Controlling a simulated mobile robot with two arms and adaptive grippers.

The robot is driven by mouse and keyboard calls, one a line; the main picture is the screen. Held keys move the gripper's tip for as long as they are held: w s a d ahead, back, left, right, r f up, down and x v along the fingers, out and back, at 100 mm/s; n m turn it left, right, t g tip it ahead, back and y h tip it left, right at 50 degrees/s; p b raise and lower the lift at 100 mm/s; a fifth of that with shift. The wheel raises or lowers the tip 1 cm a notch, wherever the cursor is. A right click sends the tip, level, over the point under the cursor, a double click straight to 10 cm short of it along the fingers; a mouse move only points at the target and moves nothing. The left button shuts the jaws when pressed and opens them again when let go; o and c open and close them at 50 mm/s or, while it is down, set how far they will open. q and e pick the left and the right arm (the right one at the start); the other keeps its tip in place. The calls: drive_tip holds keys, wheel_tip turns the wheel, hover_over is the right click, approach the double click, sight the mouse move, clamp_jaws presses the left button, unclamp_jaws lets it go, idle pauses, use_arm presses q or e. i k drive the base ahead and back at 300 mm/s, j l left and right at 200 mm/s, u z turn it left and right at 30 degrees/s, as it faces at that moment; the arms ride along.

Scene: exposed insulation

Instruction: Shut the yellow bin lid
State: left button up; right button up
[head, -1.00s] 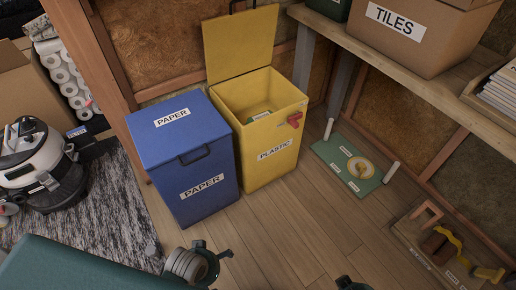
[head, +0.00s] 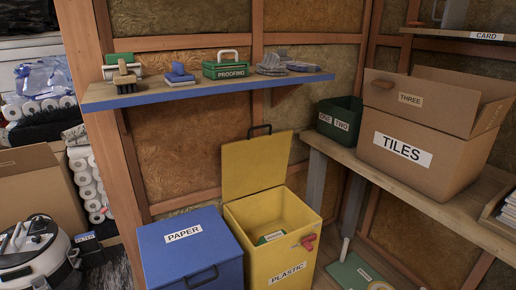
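The yellow bin (head: 280,258), labelled PLASTIC, stands on the floor in the head view. Its yellow lid (head: 257,165) is open, standing up at the back with a black handle at its top edge. A red piece (head: 308,241) sits on the bin's front right rim. Neither of my grippers is in view now.
The blue PAPER bin (head: 188,248), lid down, stands close at the left. A shelf (head: 215,90) with tools is on the wall above. A workbench (head: 420,199) with a TILES box (head: 425,135) and a green container (head: 341,120) is at the right.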

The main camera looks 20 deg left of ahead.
sight(249, 166)
drive_tip(key=i+l+u, duration=0.2)
drive_tip(key=i, duration=0.25)
drive_tip(key=i+l+u, duration=0.15)
drive_tip(key=i, duration=0.3)
